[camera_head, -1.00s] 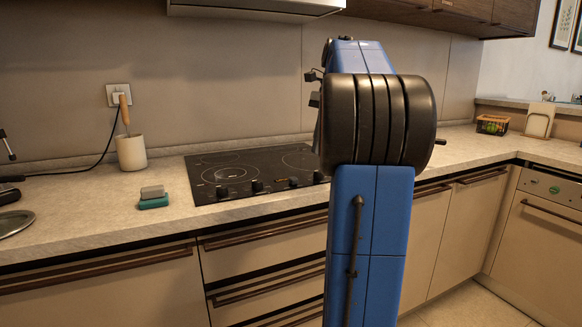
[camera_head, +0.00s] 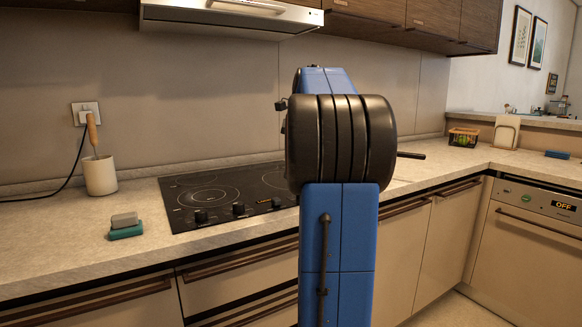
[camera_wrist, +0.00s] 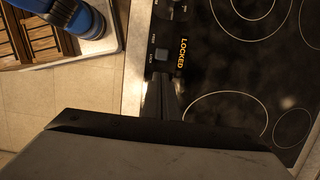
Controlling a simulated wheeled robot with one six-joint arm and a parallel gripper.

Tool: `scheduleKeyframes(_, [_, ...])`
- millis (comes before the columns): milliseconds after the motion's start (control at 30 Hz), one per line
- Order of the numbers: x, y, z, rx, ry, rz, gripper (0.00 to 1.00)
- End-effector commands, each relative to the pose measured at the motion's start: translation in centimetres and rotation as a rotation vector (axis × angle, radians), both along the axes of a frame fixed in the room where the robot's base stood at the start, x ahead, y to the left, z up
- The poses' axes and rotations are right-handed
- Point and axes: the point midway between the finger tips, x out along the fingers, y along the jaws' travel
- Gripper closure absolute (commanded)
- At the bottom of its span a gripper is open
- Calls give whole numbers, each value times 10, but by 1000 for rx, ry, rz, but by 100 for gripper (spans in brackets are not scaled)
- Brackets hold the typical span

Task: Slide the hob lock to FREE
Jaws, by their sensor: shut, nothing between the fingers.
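The black glass hob (camera_head: 205,190) is set in the counter, with a row of dark knobs along its front edge. In the wrist view the hob (camera_wrist: 235,75) shows the orange word LOCKED, with a small grey square slider (camera_wrist: 162,54) beside it. My gripper (camera_wrist: 160,78) is shut and empty. Its dark fingers point at the slider and end close to it; I cannot tell whether they touch. In the head view my blue and black arm stands in front of the hob's right end and hides my gripper.
A grey and green sponge (camera_head: 125,226) and a white utensil pot (camera_head: 100,175) stand left of the hob. A range hood (camera_head: 225,16) hangs above. A basket (camera_head: 463,137) and a white board (camera_head: 506,132) are at the right. An appliance (camera_head: 530,240) there reads OFF.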

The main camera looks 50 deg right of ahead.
Motion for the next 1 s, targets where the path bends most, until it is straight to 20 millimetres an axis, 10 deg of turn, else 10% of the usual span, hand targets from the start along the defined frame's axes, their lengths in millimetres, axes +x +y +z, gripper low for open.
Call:
scheduleKeyframes(400, [4,14,-56,0,1,0,100])
scheduleKeyframes(1000, [7,21,-63,0,0,2,100])
